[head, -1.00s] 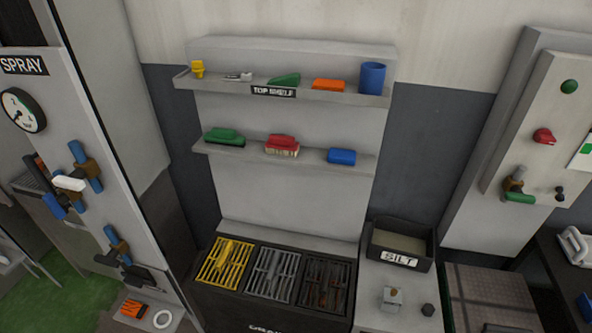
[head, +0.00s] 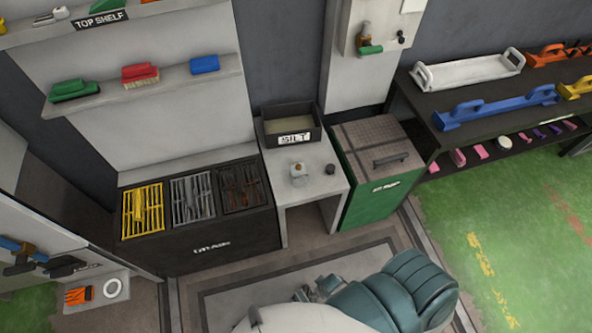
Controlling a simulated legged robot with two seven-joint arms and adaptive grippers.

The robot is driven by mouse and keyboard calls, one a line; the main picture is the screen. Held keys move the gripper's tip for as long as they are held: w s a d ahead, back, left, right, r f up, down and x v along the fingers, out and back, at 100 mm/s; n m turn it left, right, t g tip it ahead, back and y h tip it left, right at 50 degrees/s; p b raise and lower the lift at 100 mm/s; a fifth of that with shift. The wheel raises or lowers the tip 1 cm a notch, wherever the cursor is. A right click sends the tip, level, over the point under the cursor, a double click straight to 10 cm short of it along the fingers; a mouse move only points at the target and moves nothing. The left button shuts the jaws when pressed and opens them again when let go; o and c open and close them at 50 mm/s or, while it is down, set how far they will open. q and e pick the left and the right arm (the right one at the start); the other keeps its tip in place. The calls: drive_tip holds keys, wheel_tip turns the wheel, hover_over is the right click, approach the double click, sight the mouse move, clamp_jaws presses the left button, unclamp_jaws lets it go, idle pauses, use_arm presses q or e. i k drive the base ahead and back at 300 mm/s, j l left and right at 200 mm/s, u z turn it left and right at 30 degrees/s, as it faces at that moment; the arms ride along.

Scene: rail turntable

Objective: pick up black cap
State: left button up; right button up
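A small black piece (head: 330,169), which looks like the black cap, sits on the pale stand right of a small grey-and-tan fitting (head: 298,172). The two are apart. A teal and white part of my own body fills the bottom centre. Small grey parts (head: 320,289) at its upper left may be my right gripper, well below the stand in the picture; their fingers cannot be made out. My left gripper is not in view.
A black silt bin (head: 291,126) stands behind the cap on the stand. A grate box (head: 215,250) is to the left and a green sump box (head: 384,207) to the right. Shelves with brushes are at upper left. Floor in front is open.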

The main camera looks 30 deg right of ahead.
sight(331, 169)
drive_tip(key=z, duration=1.4)
drive_tip(key=i+l+z, duration=0.25)
drive_tip(key=k+j, duration=0.05)
drive_tip(key=j, duration=0.05)
